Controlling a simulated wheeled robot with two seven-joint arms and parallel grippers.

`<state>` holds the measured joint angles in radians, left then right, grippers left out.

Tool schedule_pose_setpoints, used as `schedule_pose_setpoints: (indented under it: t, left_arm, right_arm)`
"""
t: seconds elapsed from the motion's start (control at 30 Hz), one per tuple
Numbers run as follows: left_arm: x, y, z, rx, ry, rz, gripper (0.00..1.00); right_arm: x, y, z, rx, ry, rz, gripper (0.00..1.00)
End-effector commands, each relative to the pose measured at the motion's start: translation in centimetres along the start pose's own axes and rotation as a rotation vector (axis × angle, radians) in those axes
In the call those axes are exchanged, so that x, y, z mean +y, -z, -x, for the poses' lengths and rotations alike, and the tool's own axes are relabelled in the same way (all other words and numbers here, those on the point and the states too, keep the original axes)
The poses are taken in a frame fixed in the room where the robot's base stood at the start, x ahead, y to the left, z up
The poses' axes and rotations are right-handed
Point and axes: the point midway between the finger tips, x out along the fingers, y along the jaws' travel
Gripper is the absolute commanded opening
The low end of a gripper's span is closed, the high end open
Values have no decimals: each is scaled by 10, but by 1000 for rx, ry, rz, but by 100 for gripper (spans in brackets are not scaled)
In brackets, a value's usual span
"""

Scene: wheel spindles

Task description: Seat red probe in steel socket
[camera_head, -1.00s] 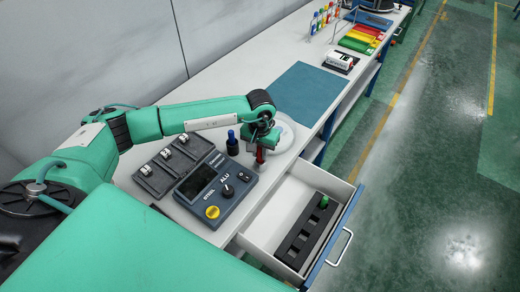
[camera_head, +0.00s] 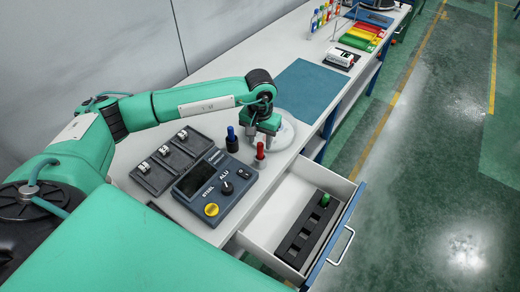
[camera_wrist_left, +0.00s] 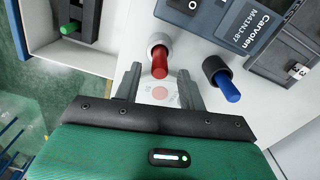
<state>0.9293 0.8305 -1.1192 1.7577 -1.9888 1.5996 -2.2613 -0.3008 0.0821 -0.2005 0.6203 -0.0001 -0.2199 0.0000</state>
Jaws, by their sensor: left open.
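The red probe (camera_head: 260,150) stands upright in a light grey metal-looking socket (camera_head: 259,163) beside the tester's right corner. In the left wrist view, the red probe (camera_wrist_left: 159,63) rises from the grey ring of the socket (camera_wrist_left: 158,41). How deep it sits cannot be told. My left gripper (camera_head: 262,133) is open and empty, just behind and above the red probe. In the left wrist view its two fingers (camera_wrist_left: 160,88) are spread, with the probe's tip in front of the gap between them. My right gripper is not in view.
A blue probe (camera_head: 231,140) stands in a dark socket close to the left. The tester (camera_head: 216,187) with knob and yellow button is in front. An open drawer (camera_head: 283,205) holds a black rack with a green probe (camera_head: 325,200). A blue mat (camera_head: 311,88) lies beyond.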

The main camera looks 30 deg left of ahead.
Motion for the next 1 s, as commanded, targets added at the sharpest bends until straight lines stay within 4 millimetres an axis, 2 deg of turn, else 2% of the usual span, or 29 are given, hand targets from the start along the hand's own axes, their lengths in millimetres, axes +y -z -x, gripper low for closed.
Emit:
schedule_pose_setpoints:
  t: [0.03,0.1,0.3,0.4,0.6,1.0]
  left_arm:
    - [0,1,8,7,0,-1,41]
    - [0,1,23,7,0,-1,41]
    - [0,1,58,5,-1,0,41]
    - [0,1,69,4,-1,1,41]
    - [0,0,78,0,0,0,41]
    - [0,0,78,0,0,0,41]
  right_arm:
    - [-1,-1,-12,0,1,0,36]
    - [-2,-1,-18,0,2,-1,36]
    - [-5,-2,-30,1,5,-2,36]
    - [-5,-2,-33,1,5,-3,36]
    - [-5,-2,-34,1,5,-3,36]
    - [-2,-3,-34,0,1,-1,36]
